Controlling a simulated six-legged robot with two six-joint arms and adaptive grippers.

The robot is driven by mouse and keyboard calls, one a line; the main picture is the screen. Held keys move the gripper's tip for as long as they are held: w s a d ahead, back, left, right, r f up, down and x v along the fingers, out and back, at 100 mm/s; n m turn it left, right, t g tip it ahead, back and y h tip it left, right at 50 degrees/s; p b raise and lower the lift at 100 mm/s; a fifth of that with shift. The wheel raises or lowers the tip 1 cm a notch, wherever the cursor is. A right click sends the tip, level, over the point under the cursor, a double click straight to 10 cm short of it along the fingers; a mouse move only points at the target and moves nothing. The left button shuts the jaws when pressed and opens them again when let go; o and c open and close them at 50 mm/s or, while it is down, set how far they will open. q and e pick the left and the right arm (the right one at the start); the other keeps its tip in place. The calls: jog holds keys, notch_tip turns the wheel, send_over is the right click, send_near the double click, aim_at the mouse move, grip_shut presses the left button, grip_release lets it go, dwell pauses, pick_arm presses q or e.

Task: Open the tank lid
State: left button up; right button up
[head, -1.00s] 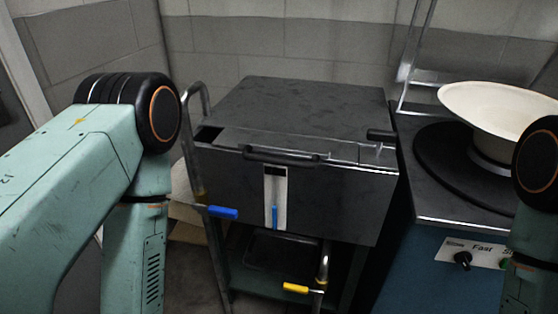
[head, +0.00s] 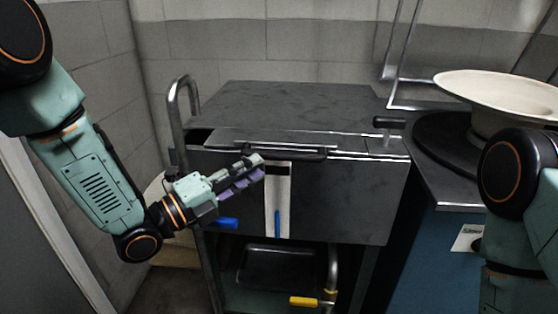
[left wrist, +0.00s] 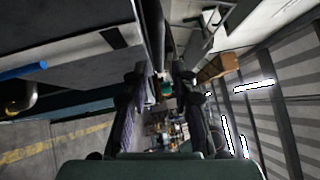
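The tank (head: 350,195) is a dark metal box with a flat dark lid (head: 290,105), which lies closed. A black bar handle (head: 295,153) runs along the lid's front edge. My left gripper (head: 257,168) is at the tank's front, just below and beside the handle's left end. In the left wrist view, the two fingers (left wrist: 160,78) are parted and empty. A dark bar, seemingly the handle (left wrist: 155,28), shows just ahead between the fingertips; I cannot tell whether they touch it. My right gripper is out of view; only part of that arm shows at the right.
A white gauge strip (head: 277,200) is on the tank's front. A blue-handled valve (head: 222,223) and a yellow-handled one (head: 303,301) stick out below. A bent metal pipe (head: 172,110) stands at left. A pale hat-shaped piece (head: 495,95) sits on the blue machine at right.

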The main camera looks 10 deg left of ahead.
aim_at(275, 159)
pick_arm(q)
jog(key=b+x, duration=0.1)
jog(key=x, duration=0.5)
jog(key=shift+w+d+f, duration=0.1)
jog(key=shift+w+d, duration=0.05)
jog(key=shift+d, duration=0.05)
jog(key=shift+w+d+b, duration=0.35)
jog(key=shift+w, duration=0.1)
jog(key=shift+c, duration=0.4)
grip_shut()
